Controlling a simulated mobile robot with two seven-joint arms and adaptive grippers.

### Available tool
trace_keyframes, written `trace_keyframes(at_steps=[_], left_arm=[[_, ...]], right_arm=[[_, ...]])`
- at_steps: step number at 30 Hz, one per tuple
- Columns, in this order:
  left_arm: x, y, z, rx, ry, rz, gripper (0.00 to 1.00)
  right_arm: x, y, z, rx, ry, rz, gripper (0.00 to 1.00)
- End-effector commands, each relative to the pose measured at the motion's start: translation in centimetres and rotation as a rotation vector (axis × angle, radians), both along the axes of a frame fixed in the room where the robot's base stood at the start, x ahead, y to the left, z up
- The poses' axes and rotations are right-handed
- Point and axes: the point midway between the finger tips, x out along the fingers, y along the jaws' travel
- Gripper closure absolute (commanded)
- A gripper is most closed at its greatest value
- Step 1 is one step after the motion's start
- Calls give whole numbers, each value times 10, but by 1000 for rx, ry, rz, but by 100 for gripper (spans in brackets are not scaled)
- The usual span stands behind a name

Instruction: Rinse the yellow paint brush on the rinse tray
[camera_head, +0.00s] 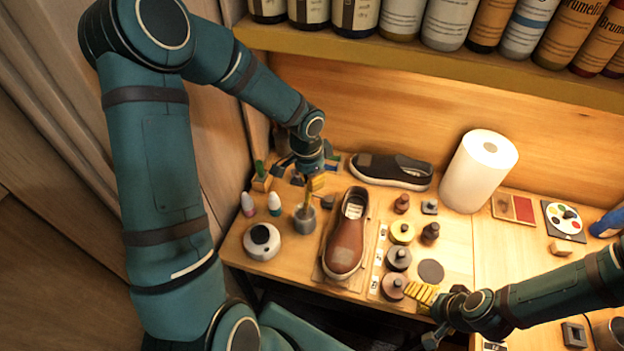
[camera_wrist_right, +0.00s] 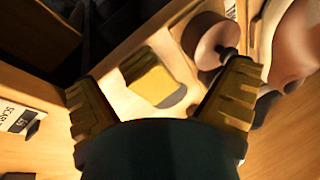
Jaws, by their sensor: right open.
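My left gripper (camera_head: 316,184) points down over a grey cup (camera_head: 304,221) at the left of the table. Thin brush-like handles stand in this cup, but I cannot tell which is the yellow paint brush or whether the gripper touches one. My right gripper (camera_head: 424,293) is open above the table's front edge, beside a brown round tin (camera_head: 393,287). In the right wrist view its ridged yellow fingers (camera_wrist_right: 165,105) stand wide apart, with a yellow block (camera_wrist_right: 150,76) between and beyond them, and the brown tin (camera_wrist_right: 209,37) near it. I cannot pick out the rinse tray with certainty.
A brown shoe (camera_head: 346,240) lies right of the cup, a dark shoe (camera_head: 391,170) behind. A white round device (camera_head: 262,241) and small bottles (camera_head: 274,204) stand left. A paper roll (camera_head: 479,170) stands at the back. A bottle shelf (camera_head: 430,65) hangs above. A dark disc (camera_head: 431,271) lies near the right gripper.

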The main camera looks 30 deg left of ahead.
Motion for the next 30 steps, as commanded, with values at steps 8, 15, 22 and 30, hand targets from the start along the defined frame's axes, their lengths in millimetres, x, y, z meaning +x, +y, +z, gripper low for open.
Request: trace_keyframes(at_steps=[8,15,22,30], left_arm=[[1,0,24,1,-2,-1,100],[1,0,41,0,-2,-1,100],[1,0,58,0,-4,-1,100],[1,0,59,1,-3,0,100]], right_arm=[[0,0,18,0,0,0,0],[0,0,31,0,0,0,0],[0,0,43,0,0,0,0],[0,0,44,0,0,0,0]])
